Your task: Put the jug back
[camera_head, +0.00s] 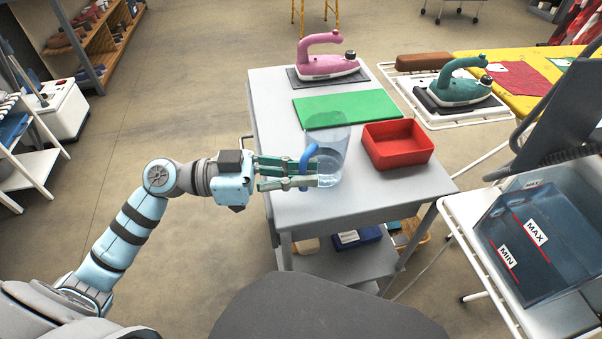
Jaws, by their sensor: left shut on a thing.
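A clear jug (332,150) with a blue handle (309,158) is at the front left part of the grey table (410,190). It is upright, and some water seems to show low in it. My left gripper (305,174) reaches in from the left and is shut on the blue handle. I cannot tell whether the jug's base touches the tabletop. The green mat (345,107) lies just behind the jug. My right gripper is not in view.
A red tray (428,160) stands right of the jug. A pink iron (328,62) sits at the table's back. A teal iron (462,85) rests by the yellow ironing board (515,70). A water tank (535,235) marked MIN and MAX stands at right.

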